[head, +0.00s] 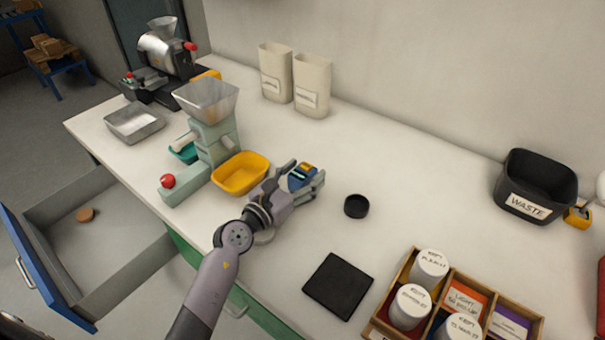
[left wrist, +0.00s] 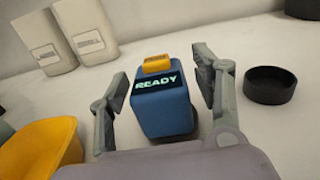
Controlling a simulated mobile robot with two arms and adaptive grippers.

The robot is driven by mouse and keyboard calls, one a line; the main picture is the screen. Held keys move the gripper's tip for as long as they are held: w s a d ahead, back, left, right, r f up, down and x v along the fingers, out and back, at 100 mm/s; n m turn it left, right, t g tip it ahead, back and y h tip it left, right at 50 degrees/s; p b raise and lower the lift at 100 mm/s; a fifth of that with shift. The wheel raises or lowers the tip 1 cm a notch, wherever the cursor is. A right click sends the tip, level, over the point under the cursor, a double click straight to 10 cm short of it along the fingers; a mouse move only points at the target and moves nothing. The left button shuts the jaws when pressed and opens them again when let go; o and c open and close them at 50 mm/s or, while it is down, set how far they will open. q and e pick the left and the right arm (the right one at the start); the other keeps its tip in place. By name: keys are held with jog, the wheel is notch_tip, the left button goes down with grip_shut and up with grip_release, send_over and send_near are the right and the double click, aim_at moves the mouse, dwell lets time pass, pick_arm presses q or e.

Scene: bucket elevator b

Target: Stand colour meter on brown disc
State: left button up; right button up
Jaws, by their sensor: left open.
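The colour meter (head: 302,175) is a blue block with a yellow top part, standing on the white worktop. In the left wrist view the meter (left wrist: 163,103) has a dark screen reading "READY". My left gripper (head: 306,180) is open, with one finger on each side of the meter; in the left wrist view a gap shows on the left side, and contact on the right cannot be told. My right gripper is not in view.
A yellow bowl (head: 241,174) stands left of my gripper, beside the green-grey hopper machine (head: 214,130). A black round dish (head: 356,206) and a dark square mat (head: 338,286) lie to the right. A wooden tray (head: 405,263) holds jars. The blue-fronted drawer (head: 110,276) stands open.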

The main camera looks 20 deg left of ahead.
pick_arm(q)
jog(key=shift+r, duration=0.3)
jog(key=b+v, duration=0.1)
jog(key=v, duration=0.9)
jog(key=shift+s+a+f+b, duration=0.1)
jog(key=shift+s+f+b, duration=0.1)
jog(key=shift+s+b, duration=0.15)
jog(key=shift+s+a+r, duration=0.15)
jog(key=shift+s+a, duration=0.1)
jog(key=shift+s, duration=0.4)
